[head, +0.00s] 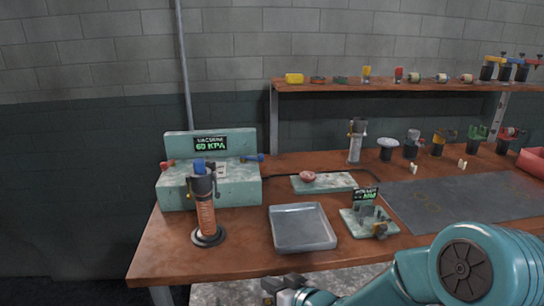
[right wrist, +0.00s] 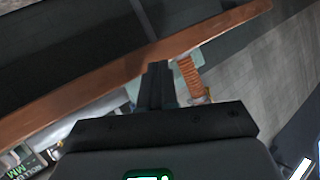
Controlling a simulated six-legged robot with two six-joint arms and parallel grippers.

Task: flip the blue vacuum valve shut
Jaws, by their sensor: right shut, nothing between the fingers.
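The vacuum unit (head: 208,190) is a pale green box at the table's left, with a display reading 60 KPA. A blue valve handle (head: 253,157) sticks out at its upper right, roughly level; a red one (head: 169,163) is at its upper left. My right gripper (head: 270,286) is at the bottom of the head view, by the table's front edge, well short of the blue valve. In the right wrist view its dark fingers (right wrist: 158,85) are together and empty. I cannot make out the blue valve there. My left gripper is not in view.
A stand with an orange coil (head: 206,216) and blue top stands in front of the unit; the coil shows in the wrist view (right wrist: 188,75). A metal tray (head: 301,243) and small green fixture (head: 355,222) are to its right. A shelf (head: 400,84) runs behind.

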